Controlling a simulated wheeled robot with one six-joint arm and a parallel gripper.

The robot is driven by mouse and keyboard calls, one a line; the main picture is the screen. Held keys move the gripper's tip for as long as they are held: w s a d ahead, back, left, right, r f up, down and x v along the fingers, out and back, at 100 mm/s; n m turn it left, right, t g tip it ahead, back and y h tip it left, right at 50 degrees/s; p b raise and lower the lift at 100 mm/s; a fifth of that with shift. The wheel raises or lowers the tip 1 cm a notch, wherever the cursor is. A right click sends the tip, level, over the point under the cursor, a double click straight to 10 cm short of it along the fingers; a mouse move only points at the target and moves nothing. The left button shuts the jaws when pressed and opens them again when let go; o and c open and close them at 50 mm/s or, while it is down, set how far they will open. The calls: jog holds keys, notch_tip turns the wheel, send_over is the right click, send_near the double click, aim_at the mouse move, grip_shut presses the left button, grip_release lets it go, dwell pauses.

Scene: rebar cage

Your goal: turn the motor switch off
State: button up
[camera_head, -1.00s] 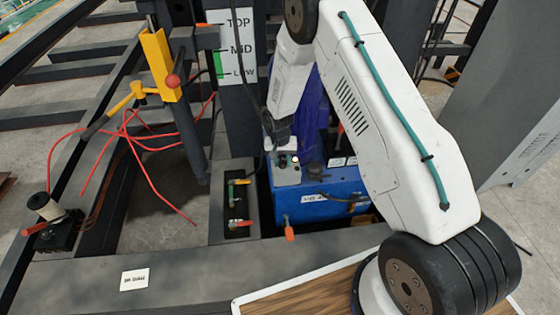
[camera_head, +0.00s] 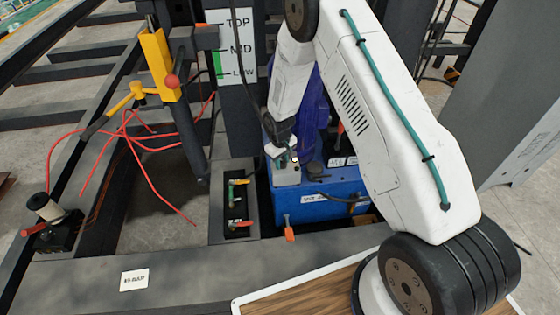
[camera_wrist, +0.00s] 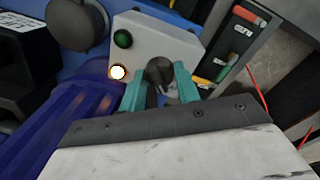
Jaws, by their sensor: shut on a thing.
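The motor switch is a dark round knob (camera_wrist: 159,68) on a light grey control box (camera_wrist: 160,38). In the wrist view, my gripper (camera_wrist: 160,82) has its two teal fingers on either side of the knob, shut on it. A dark green button or lamp (camera_wrist: 123,39) and a brightly glowing lamp with an orange rim (camera_wrist: 118,72) sit left of the knob. In the head view, the control box (camera_head: 286,177) stands on a blue unit (camera_head: 330,205), with my gripper (camera_head: 288,157) at its top. The knob is hidden there.
A panel with yellow- and red-handled valves (camera_head: 238,205) stands left of the blue unit. A blue cylindrical motor (camera_wrist: 62,125) lies close beside my gripper. Red cables (camera_head: 150,150) and a yellow post (camera_head: 159,65) stand farther left.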

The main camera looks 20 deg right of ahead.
jog(key=shift+w+r, duration=0.15)
jog(key=shift+w, duration=0.1)
dwell(0.3)
jog(key=o, duration=0.7)
jog(key=shift+o, duration=1.3)
jog(key=shift+d, duration=0.1)
jog(key=shift+s, duration=0.15)
jog(key=r, duration=0.7)
jog(key=shift+s+a+r, duration=0.1)
jog(key=shift+a+r, duration=0.2)
